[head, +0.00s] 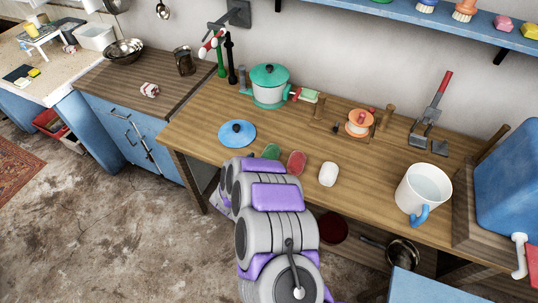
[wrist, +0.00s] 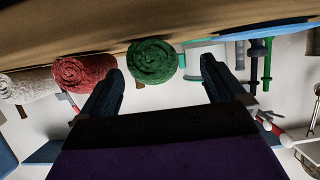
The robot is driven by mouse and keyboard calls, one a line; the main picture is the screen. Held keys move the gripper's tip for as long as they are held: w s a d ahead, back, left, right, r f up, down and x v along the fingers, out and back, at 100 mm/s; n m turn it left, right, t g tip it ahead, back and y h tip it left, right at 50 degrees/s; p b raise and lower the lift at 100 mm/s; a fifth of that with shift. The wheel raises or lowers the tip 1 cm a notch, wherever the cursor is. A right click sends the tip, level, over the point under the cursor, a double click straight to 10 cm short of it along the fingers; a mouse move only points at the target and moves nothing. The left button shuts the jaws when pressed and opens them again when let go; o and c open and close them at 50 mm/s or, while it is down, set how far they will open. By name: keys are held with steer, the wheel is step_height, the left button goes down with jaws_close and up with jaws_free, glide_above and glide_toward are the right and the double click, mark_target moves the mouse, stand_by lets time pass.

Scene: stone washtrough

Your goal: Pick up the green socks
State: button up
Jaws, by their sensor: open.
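The green socks (head: 271,151) are a rolled bundle on the wooden counter, partly hidden behind my arm in the head view. In the wrist view the green roll (wrist: 151,61) shows end-on, between and beyond the two fingers of my gripper (wrist: 162,66). The gripper is open and empty, with a gap on each side of the roll. I cannot tell whether the fingertips reach past its near face. My gripper is hidden by my arm in the head view. A red roll (head: 296,163) and a white roll (head: 328,174) lie to the right of the green one.
A blue lid (head: 237,133) lies left of the socks. A green-lidded pot (head: 269,86) and an orange item (head: 360,122) stand behind. A white mug (head: 423,190) stands at the right. The wooden counter (head: 205,128) has bare room at the left. A blue shelf (head: 400,12) hangs above.

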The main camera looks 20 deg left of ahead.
mark_target(272, 151)
steer(key=x, duration=0.4)
steer(key=shift+d+b, duration=0.3)
steer(key=shift+d, duration=0.05)
steer(key=shift+w+a+f, duration=0.1)
steer(key=shift+w+f, duration=0.2)
steer(key=shift+w, duration=0.2)
steer(key=shift+c, duration=0.4)
steer(key=c, duration=1)
steer(key=shift+r, duration=0.1)
